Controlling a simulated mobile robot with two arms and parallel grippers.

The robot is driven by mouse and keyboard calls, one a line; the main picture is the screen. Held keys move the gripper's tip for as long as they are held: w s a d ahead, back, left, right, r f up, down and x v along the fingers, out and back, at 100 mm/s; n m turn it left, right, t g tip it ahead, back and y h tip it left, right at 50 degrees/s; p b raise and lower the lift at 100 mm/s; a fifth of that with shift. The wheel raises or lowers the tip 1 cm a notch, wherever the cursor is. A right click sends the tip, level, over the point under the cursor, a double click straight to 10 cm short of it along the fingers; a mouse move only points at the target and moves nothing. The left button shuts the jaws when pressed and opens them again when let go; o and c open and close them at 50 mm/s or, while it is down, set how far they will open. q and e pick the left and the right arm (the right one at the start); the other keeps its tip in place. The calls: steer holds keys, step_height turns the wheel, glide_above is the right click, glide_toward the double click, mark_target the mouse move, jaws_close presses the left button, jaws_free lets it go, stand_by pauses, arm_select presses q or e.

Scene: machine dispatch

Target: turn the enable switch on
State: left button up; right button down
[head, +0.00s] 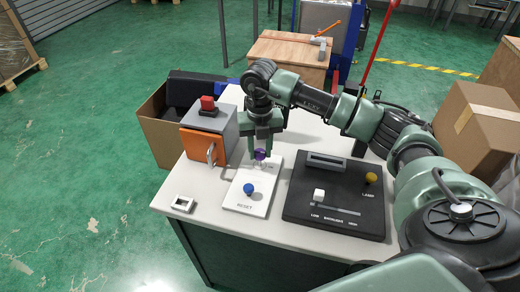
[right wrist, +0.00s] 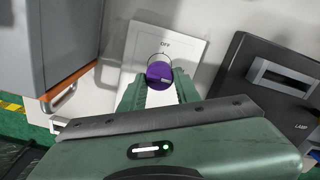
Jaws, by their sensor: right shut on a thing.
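A purple knob (head: 260,155) stands at the far end of a white panel (head: 240,208) on the table. It also shows in the right wrist view (right wrist: 159,72), with the word OFF on the panel just beyond it. My right gripper (head: 262,151) points down over the panel, its two fingers shut on the purple knob, one on each side. The fingers partly hide the knob in the head view. A blue knob (head: 248,188) marked RESET sits at the near end of the same panel. My left gripper is not in view.
A grey box with an orange door (head: 198,149) and a red button (head: 208,104) stands left of the panel. A black console (head: 338,224) with a white slider and yellow lamp lies to the right.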

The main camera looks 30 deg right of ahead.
mark_target(260, 153)
steer(key=c, duration=1)
jaws_free()
steer(key=shift+r, duration=0.1)
step_height(260, 153, up, 8)
steer(key=shift+f+b, duration=0.1)
steer(key=shift+b, duration=0.65)
steer(key=shift+f, duration=0.1)
